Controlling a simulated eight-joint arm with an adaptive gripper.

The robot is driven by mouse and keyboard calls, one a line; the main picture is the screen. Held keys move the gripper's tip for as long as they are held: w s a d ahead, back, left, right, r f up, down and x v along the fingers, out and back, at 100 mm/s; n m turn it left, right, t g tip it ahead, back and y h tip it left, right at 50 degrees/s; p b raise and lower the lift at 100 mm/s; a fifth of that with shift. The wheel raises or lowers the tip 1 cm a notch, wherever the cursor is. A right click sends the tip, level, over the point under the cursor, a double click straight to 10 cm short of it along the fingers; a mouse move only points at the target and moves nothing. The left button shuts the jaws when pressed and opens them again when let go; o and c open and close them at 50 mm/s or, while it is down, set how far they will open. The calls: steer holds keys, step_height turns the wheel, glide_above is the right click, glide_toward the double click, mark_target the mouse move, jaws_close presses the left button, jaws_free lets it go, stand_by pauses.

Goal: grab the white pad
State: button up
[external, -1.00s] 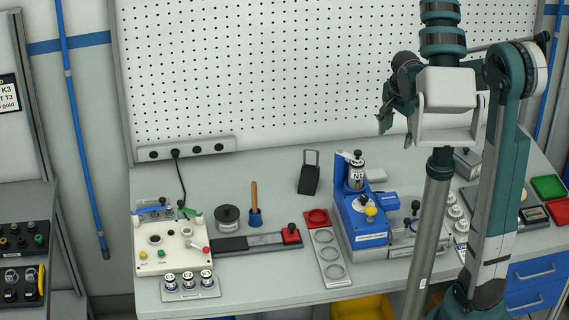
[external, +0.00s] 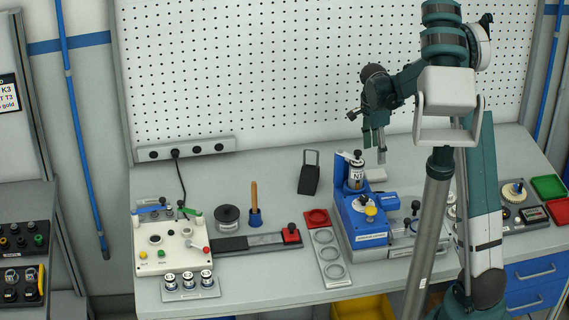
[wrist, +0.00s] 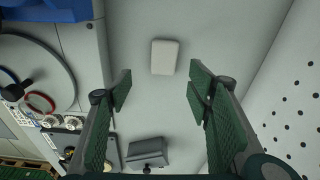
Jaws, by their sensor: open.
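The white pad (wrist: 164,57) is a small rounded block lying flat on the grey bench top. In the external view the white pad (external: 376,175) sits just behind and right of the blue machine. My gripper (external: 375,157) points down above the pad, apart from it. In the wrist view my gripper (wrist: 161,88) is open and empty, with its green-padded fingers spread wide. The pad shows between and beyond the fingers, fully visible.
The blue machine (external: 361,222) with its upright cylinder stands close beside the pad. A grey box (wrist: 147,153) lies on the bench nearby. The perforated wall panel (external: 300,70) rises behind the bench. Bench space around the pad is clear.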

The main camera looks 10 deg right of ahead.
mark_target(376, 173)
steer(key=shift+w+a+f+m, duration=0.1)
steer(key=shift+w+f+m, duration=0.15)
steer(key=shift+f, duration=0.4)
steer(key=shift+w+a+f+m, duration=0.15)
steer(key=shift+w+f, duration=0.2)
steer(key=shift+f, duration=0.3)
steer(key=shift+d, duration=0.1)
steer(key=shift+d+f, duration=0.15)
steer(key=shift+f, duration=1.1)
steer(key=shift+d+f, duration=0.25)
steer(key=shift+f, duration=1.05)
steer(key=shift+d+f, duration=0.2)
steer(key=shift+f, duration=1.1)
steer(key=shift+c, duration=0.4)
steer(key=c, duration=0.8)
